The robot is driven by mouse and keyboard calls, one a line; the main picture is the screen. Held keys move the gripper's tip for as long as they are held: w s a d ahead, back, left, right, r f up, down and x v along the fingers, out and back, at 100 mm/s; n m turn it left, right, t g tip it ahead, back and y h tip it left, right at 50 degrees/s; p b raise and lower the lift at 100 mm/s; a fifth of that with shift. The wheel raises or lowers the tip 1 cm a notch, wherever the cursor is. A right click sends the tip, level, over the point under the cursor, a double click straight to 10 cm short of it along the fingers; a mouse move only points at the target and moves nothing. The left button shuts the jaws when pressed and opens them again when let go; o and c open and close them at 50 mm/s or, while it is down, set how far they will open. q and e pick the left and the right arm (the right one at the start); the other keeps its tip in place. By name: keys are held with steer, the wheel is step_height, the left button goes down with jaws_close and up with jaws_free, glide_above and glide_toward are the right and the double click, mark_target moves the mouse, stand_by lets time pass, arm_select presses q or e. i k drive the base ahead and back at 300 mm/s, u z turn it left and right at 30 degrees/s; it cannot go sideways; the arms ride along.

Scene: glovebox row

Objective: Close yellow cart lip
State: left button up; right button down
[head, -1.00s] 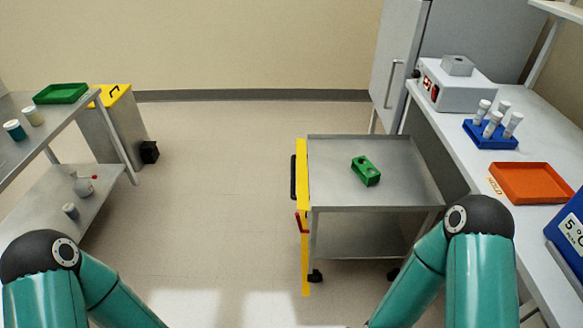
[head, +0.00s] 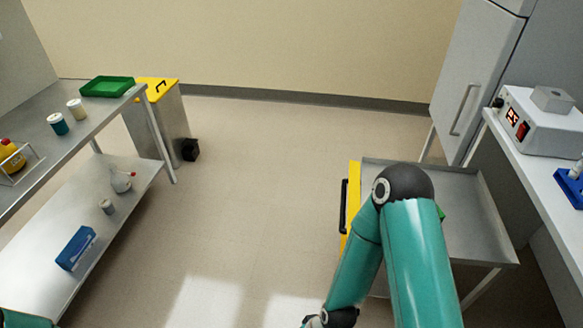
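The grey metal cart (head: 470,210) stands right of the middle in the head view. Its yellow lip (head: 354,185) runs along the cart's left side and carries a black handle (head: 343,207). My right arm covers the front part of the lip and much of the cart top, so the lip's full angle is hard to judge. The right arm bends down toward the bottom edge, and its gripper is out of view. Only a bit of my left arm shows at the lower left corner; its gripper is out of view.
A green block (head: 441,214) on the cart is mostly hidden by my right arm. A two-level metal table (head: 105,130) with several items stands left, a yellow-lidded bin (head: 158,88) behind it. A white bench (head: 545,180) lies right. Open floor spans the middle.

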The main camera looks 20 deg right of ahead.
mark_target(355, 166)
steer(key=u, duration=0.1)
steer(key=i, duration=1.25)
steer(key=z, duration=0.55)
